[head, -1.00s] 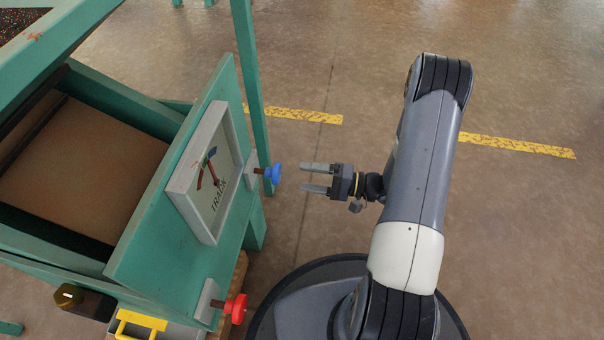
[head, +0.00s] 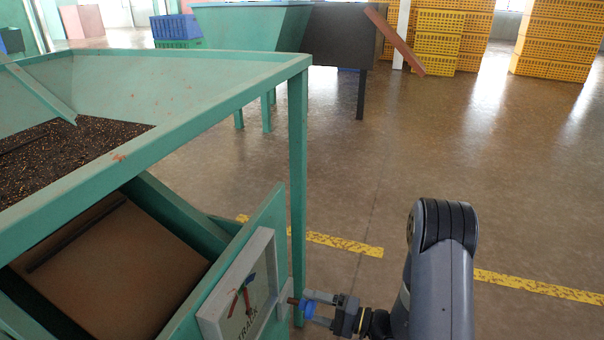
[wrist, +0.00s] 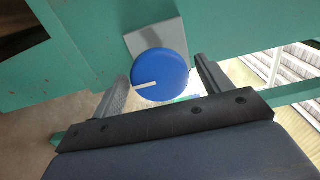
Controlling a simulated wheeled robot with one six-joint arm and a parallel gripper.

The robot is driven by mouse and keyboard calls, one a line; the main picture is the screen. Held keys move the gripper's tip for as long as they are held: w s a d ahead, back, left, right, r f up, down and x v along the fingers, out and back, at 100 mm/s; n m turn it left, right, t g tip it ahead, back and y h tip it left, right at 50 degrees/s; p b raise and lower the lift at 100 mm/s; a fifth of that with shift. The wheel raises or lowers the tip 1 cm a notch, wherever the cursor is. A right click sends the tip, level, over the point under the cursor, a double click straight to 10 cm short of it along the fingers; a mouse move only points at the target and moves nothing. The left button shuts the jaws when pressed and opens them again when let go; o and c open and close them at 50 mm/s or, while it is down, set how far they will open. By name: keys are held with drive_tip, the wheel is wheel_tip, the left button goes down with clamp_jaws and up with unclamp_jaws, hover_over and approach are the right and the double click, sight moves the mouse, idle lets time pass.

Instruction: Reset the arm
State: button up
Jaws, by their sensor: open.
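My gripper (head: 319,309) is open at the lower middle of the head view, at the blue knob (head: 308,308) on the side of the green machine. In the wrist view the blue knob (wrist: 160,75), round with a white mark, sits between the two open fingers (wrist: 163,88). The knob stands on a grey plate fixed to the green panel. My arm reaches in from the lower right of the head view.
The green machine (head: 298,150) with a hopper of dark grains (head: 70,150) fills the left. A gauge panel (head: 243,285) marked "TRACK" is beside the knob. Another green machine (head: 250,28) and yellow crates (head: 440,35) stand farther back. The floor at right is clear, with a yellow line.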

drive_tip(key=shift+x, duration=1.35)
drive_tip(key=shift+d, duration=0.2)
